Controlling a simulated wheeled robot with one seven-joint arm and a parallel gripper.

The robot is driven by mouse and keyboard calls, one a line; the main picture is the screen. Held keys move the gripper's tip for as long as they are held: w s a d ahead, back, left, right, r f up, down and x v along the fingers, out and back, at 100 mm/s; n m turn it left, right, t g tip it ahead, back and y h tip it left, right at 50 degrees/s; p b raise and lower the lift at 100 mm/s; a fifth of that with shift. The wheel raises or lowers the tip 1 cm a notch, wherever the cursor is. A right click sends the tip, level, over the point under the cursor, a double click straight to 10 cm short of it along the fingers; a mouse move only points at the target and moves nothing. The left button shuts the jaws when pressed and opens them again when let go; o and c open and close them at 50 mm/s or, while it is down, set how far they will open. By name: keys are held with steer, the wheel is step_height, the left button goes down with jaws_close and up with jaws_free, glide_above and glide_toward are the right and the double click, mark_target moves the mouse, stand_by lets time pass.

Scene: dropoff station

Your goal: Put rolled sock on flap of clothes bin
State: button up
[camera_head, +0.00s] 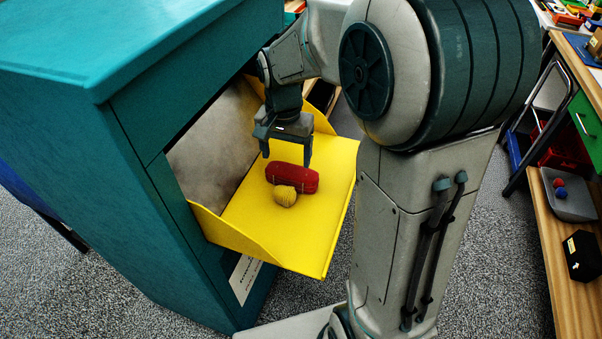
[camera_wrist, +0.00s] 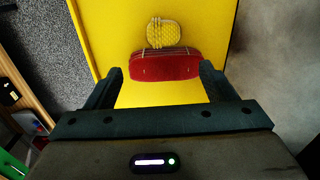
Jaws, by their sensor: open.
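A teal clothes bin (camera_head: 130,190) has its yellow flap (camera_head: 305,240) folded down and open; the flap also fills much of the wrist view (camera_wrist: 100,20). A round, yellow knitted bundle (camera_head: 285,196), which looks like the rolled sock, rests on the flap. It also shows in the wrist view (camera_wrist: 165,32). A red, rounded oblong item (camera_head: 295,178) lies right beside it, seemingly touching, and shows in the wrist view (camera_wrist: 166,66). My gripper (camera_head: 287,158) is open and empty, pointing down just behind the red item. Its fingertips (camera_wrist: 163,72) flank the red item's near side.
The flap has raised yellow side walls (camera_head: 235,235) and a grey inner panel (camera_head: 213,135) behind it. At the right, a wooden shelf (camera_head: 562,285) holds a grey tray (camera_head: 572,205) with small balls and a black box (camera_head: 582,256). The flap's front is bare.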

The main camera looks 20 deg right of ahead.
steer(key=s+d+r+n+t, duration=0.1)
steer(key=s+r+n, duration=0.1)
steer(key=s, duration=0.6)
steer(key=s+d+r+n+t, duration=0.1)
steer(key=s+n, duration=0.3)
steer(key=s, duration=0.4)
steer(key=shift+s+d+r+n+t, duration=0.2)
steer(key=shift+d+r+n+t, duration=0.15)
steer(key=shift+d+n+t, duration=0.05)
steer(key=shift+w, duration=0.1)
steer(key=shift+c, duration=0.4)
